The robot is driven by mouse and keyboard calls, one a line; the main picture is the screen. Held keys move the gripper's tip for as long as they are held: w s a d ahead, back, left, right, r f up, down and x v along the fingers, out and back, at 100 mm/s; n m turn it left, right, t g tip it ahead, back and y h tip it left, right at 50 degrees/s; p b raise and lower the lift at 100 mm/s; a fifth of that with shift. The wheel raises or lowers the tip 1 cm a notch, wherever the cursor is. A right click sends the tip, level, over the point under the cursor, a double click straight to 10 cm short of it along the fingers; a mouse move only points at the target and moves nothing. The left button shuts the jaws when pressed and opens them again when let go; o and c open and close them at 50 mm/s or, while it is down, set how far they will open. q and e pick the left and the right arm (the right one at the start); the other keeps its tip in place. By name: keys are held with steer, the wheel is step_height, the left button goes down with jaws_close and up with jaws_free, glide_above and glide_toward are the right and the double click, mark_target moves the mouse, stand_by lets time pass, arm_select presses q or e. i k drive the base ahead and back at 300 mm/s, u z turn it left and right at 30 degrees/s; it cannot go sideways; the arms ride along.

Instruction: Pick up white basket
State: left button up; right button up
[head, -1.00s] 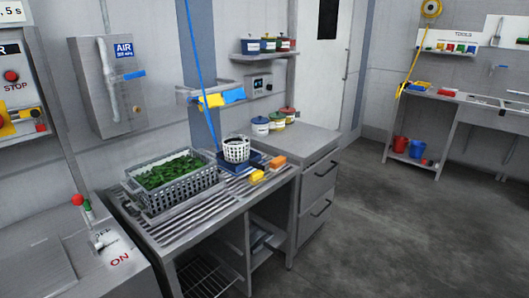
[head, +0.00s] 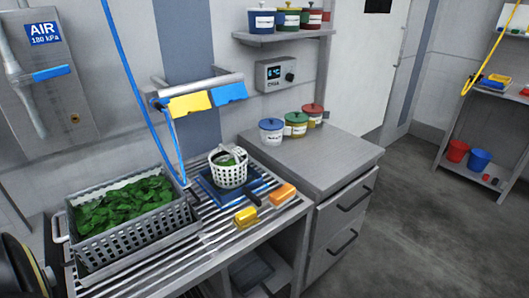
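The white basket (head: 229,171) is a small perforated round basket with a handle and some green leaves inside. It stands upright on a blue tray (head: 262,187) on the slatted metal counter. A larger grey perforated crate (head: 130,240) full of green leaves stands to its left. A dark rounded part shows at the lower left edge; I cannot tell whether it belongs to my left arm. Neither gripper can be made out in the head view.
A yellow brush (head: 246,217) and an orange one (head: 283,194) lie at the counter's front right. A blue hose (head: 142,92) hangs down behind the crate. Lidded pots (head: 271,132) stand on the cabinet (head: 317,165). Yellow and blue cloths (head: 190,105) hang on a wall rail.

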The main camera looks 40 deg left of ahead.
mark_target(230, 174)
steer(key=u, duration=0.8)
steer(key=i, duration=1.25)
steer(key=u, duration=1.05)
